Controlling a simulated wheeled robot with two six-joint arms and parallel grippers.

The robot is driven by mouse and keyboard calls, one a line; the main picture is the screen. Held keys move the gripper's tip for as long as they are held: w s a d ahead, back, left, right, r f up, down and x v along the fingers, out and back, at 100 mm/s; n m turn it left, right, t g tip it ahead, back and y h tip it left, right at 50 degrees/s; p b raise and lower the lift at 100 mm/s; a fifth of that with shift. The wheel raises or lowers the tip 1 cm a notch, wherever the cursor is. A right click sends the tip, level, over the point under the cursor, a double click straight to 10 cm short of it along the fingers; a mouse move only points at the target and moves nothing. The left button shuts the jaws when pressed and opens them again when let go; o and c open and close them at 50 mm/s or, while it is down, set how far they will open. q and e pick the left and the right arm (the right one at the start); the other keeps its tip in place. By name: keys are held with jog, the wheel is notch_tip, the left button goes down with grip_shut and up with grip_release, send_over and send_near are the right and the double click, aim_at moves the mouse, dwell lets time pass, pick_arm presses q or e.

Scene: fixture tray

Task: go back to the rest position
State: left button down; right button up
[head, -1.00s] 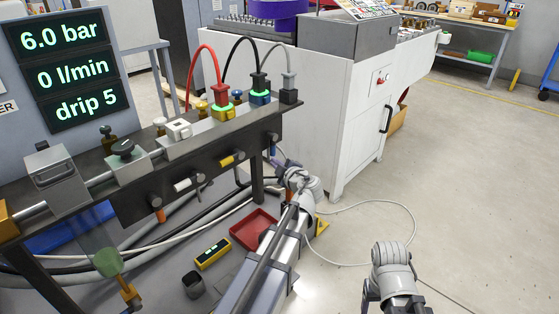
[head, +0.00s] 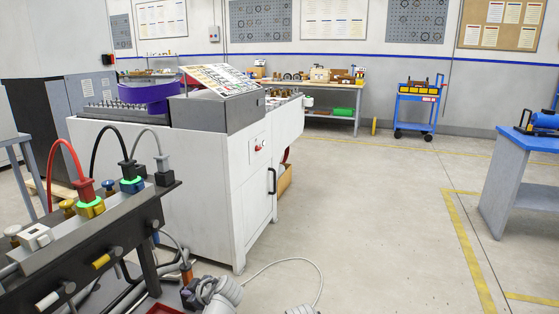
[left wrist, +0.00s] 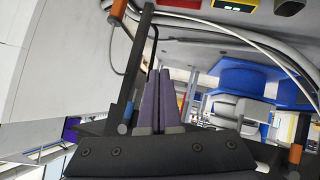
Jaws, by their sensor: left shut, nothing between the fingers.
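My left gripper (left wrist: 166,72) shows in the left wrist view, its two dark purple-grey fingers side by side and shut with nothing held. A small grey part of my right arm shows at the bottom edge, further right. My right gripper is out of view.
The dark fixture bench (head: 112,232) carries red, black and grey plugs with cables at left. Behind it stands a white cabinet (head: 205,180). A pale cable (head: 318,280) lies on the floor. A blue-topped table (head: 528,142) stands at right. The middle floor is open.

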pick_arm(q)
jog(key=s+d+f+m+g+h, duration=0.4)
jog(key=s+d+f+m, duration=0.1)
jog(key=s+d+m, duration=0.45)
jog(key=s+d+f+m+g+h, duration=0.3)
jog(key=s+d+f+m, duration=0.1)
jog(key=s+d+m, duration=0.6)
notch_tip(320, 180, up, 38)
jog(key=d+p, duration=0.1)
jog(key=p, duration=3.7)
jog(key=shift+w+d+f+n, duration=0.15)
jog(key=shift+w+d+n, duration=0.15)
jog(key=shift+n, duration=0.15)
jog(key=c, duration=1.6)
grip_release()
